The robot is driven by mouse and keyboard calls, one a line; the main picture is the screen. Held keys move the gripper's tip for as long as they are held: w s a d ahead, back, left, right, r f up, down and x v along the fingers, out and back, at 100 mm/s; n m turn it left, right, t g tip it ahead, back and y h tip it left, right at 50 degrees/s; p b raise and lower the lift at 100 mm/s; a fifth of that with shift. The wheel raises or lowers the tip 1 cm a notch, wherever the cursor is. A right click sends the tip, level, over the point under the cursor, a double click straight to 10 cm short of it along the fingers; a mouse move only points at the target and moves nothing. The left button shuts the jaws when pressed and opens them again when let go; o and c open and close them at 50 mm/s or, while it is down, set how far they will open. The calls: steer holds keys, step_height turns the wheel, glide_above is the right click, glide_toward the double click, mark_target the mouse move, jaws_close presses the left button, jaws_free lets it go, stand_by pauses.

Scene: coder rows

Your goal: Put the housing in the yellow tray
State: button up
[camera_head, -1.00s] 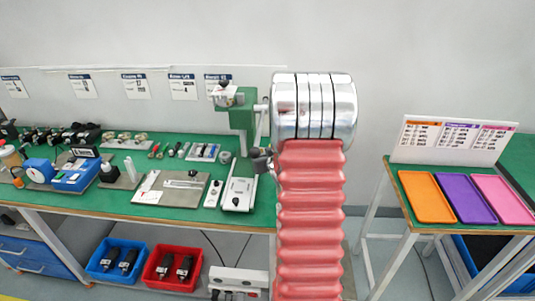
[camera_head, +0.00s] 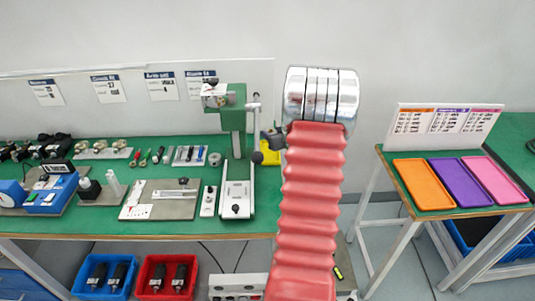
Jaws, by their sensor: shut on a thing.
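My arm, with its red ribbed sleeve and chrome joint, stands in the middle of the view and hides what is behind it. My gripper does not show, and I cannot make out a housing in its hold. A small dark grey part (camera_head: 274,137) sticks out to the left of the arm; I cannot tell what it is. A yellow tray (camera_head: 268,157) shows only in part on the green bench, between the press and my arm. The rest of it is hidden behind the arm.
A green hand press (camera_head: 236,120) with a lever stands left of my arm. The bench (camera_head: 100,232) holds several tools and fixtures. Orange (camera_head: 423,184), purple (camera_head: 460,182) and pink (camera_head: 495,178) trays lie on a side table. Blue (camera_head: 105,272) and red (camera_head: 167,274) bins sit below the bench.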

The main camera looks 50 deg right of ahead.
glide_above(272, 160)
steer(key=shift+f, duration=3.05)
steer(key=shift+f, duration=0.1)
steer(key=shift+f, duration=1.8)
steer(key=shift+f, duration=0.3)
